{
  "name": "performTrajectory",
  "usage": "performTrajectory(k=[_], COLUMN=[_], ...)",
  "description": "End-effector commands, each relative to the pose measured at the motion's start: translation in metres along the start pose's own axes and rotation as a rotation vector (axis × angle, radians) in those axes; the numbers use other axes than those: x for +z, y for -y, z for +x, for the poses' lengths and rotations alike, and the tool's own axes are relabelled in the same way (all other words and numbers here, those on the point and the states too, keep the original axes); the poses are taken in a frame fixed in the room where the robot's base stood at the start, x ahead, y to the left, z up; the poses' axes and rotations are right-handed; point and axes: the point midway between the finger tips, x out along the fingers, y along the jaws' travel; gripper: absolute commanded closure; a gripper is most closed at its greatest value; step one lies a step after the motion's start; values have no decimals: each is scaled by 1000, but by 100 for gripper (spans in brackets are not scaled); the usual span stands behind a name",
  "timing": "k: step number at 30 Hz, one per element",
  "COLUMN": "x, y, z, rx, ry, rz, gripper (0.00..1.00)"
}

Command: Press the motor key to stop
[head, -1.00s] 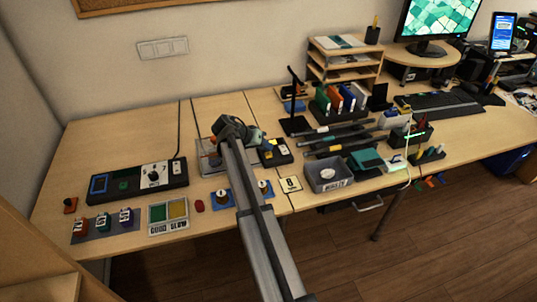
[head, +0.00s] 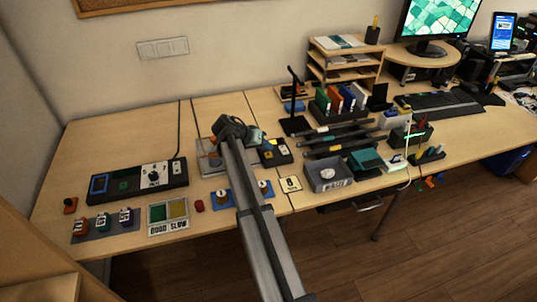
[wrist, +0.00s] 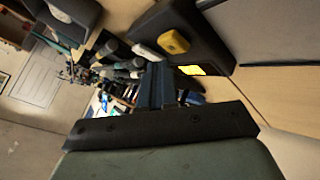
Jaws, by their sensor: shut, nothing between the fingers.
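My gripper (head: 262,142) is over the back middle of the desk, beside a small black box (head: 277,153). In the wrist view the gripper's fingers (wrist: 158,85) are together, with nothing held. A black box (wrist: 185,30) there carries a raised yellow key (wrist: 174,42) and a lit yellow strip (wrist: 192,70). The fingertips appear just below and left of the key in that picture; I cannot tell whether they touch the box. The arm hides part of the grey plate behind it in the head view.
A black control unit (head: 138,182) with a white dial stands at left. A two-panel GOOD/SLOW display (head: 168,228), a red button (head: 199,206) and a blue plate with knobs (head: 233,197) lie in front. A grey bin (head: 327,184) is at right.

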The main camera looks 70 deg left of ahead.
Motion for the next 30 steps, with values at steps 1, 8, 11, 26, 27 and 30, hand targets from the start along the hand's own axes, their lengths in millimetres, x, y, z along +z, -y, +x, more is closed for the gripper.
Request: performTrajectory(k=[1, 8, 11, 26, 27, 30], x=[0, 0, 0, 4, 4, 4], y=[0, 0, 0, 5, 5, 4], z=[0, 0, 0, 6, 6, 6], rx=[0, 0, 0, 0, 0, 0], ry=[0, 0, 0, 0, 0, 0], rz=[0, 0, 0, 0, 0, 0], gripper=[100, 100, 100, 100, 100, 100])
